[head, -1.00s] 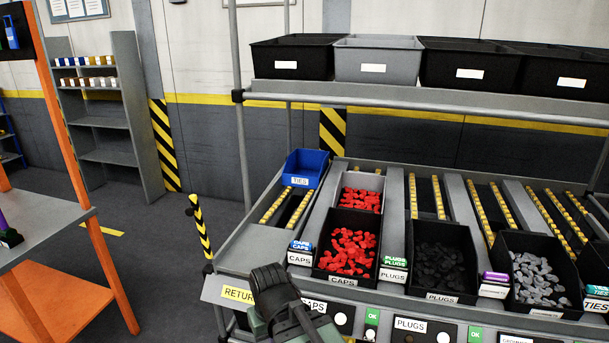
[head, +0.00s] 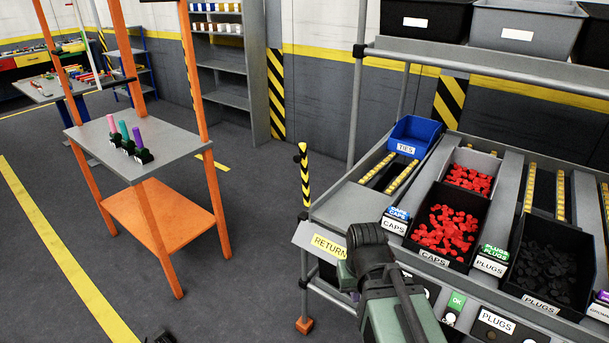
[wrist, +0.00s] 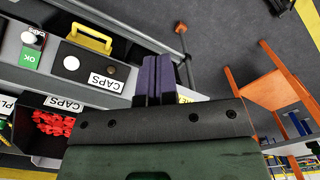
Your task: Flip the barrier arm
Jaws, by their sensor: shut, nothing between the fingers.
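A yellow-and-black striped barrier arm (head: 304,175) stands upright at the left end of the flow rack, with a dark knob near its top. My gripper shows in the wrist view with its purple fingers (wrist: 159,80) together and nothing between them. In the head view my dark wrist and green arm are low, in front of the rack's RETURN label (head: 328,246); the fingertips are hidden there. The barrier arm is beyond and left of my arm, apart from it. I cannot make it out in the wrist view.
The rack holds a blue TIES bin (head: 414,139), a black CAPS bin (head: 412,222) of red caps and a PLUGS bin (head: 551,260). An orange-framed stand (head: 162,160) with several coloured tools is at the left. The floor between stand and rack is clear.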

